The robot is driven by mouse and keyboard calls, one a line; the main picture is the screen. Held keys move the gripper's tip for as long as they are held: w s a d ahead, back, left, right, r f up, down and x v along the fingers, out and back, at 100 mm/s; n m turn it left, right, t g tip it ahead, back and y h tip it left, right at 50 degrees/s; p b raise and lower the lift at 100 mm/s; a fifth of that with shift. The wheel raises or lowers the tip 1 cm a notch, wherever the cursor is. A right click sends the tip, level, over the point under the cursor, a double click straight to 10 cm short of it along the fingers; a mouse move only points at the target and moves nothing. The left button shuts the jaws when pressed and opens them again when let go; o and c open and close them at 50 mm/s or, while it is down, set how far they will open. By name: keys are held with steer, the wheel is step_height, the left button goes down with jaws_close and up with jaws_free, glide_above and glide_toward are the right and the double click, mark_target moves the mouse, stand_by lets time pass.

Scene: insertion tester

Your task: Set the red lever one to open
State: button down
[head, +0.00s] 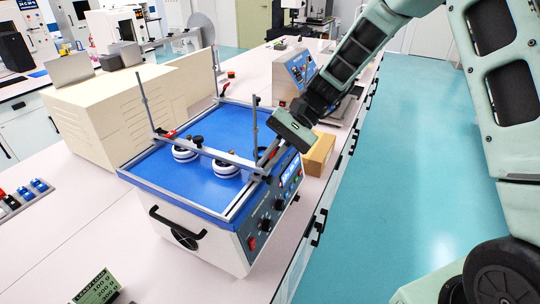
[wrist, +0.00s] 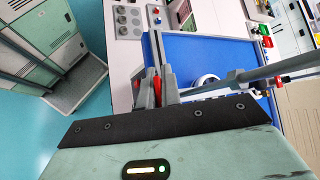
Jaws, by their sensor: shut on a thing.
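The insertion tester has a blue top (head: 215,130) with a grey frame and a crossbar (head: 210,150) over two white round pieces (head: 226,168). My gripper (head: 266,160) is at the right end of the crossbar, by the front panel edge. In the wrist view, my gripper (wrist: 155,85) is shut on a red lever (wrist: 157,90), which shows between the fingers beside the grey rail. Another red lever (wrist: 278,83) is at the other end of the crossbar; it also shows in the head view (head: 169,134). The fingers hide much of the gripped lever.
The control panel (head: 280,205) with knobs faces right, close below my gripper. Upright posts (head: 145,100) rise from the frame. A cardboard box (head: 318,153) and a blue-panelled device (head: 295,70) stand behind. A cream machine (head: 120,110) is at left. The floor at right is clear.

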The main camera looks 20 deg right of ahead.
steer(key=c, duration=1.6)
jaws_free()
steer(key=shift+d, duration=0.1)
steer(key=b+v, duration=0.5)
steer(key=v, duration=1.2)
steer(key=shift+r, duration=0.15)
steer(key=shift+d, duration=0.1)
